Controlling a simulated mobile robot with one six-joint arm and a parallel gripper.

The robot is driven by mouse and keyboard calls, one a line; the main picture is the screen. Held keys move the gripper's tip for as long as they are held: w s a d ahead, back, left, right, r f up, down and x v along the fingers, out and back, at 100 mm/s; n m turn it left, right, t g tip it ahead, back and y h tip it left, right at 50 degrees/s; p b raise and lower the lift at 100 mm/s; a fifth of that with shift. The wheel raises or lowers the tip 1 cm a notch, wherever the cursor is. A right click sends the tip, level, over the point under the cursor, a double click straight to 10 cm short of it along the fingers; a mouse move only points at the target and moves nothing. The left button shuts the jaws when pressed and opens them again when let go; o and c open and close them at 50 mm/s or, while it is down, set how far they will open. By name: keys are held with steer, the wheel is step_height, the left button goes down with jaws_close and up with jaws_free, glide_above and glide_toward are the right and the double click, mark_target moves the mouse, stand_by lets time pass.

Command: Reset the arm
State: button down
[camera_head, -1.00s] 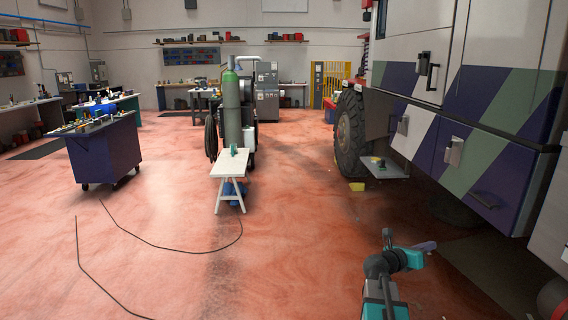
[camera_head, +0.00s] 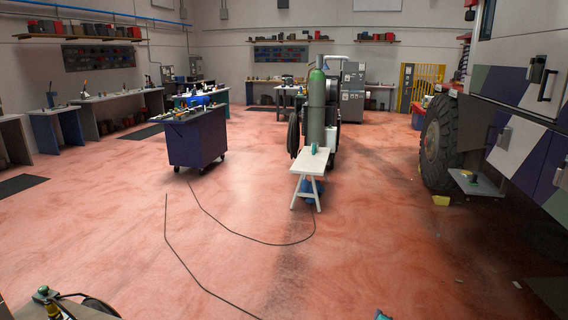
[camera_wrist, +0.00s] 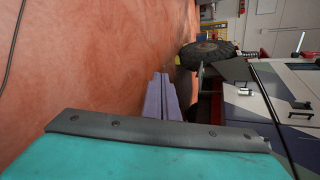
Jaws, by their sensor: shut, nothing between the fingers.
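My gripper (camera_wrist: 162,98) shows in the wrist view as two purple fingers lying close together, shut and empty. They point away over the red floor, with the truck on the right side of that picture. In the head view only a small teal piece of my arm shows at the bottom edge, and the gripper is out of that view. Nothing touches the fingers.
The truck (camera_head: 520,92) with its big wheel (camera_head: 440,145) stands at the right. A white trestle table (camera_head: 307,166), a green gas cylinder (camera_head: 316,105) and a blue tool cart (camera_head: 197,140) stand ahead. A cable (camera_head: 235,236) lies on open floor.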

steer(key=s+a+f+n+g+y, duration=0.7)
steer(key=s+a+f+n, duration=0.75)
steer(key=a+f, duration=0.65)
steer(key=s+f+n+g, duration=0.2)
steer(key=s+f+g, duration=0.1)
steer(key=s, duration=0.5)
steer(key=s+f+n+g, duration=0.2)
steer(key=s, duration=0.6)
steer(key=s+d+r+n+g+h, duration=0.1)
steer(key=s+d+n+g, duration=0.1)
steer(key=s, duration=0.5)
steer(key=s+d+r+n+g, duration=0.1)
steer(key=s+d+n+g, duration=0.1)
steer(key=s+n+g, duration=0.2)
steer(key=s+n, duration=0.1)
steer(key=s, duration=0.2)
steer(key=shift+r+g+h, duration=0.2)
steer(key=shift+g+h, duration=0.1)
steer(key=shift+h, duration=0.1)
steer(key=shift+s+n, duration=0.1)
steer(key=shift+n, duration=0.15)
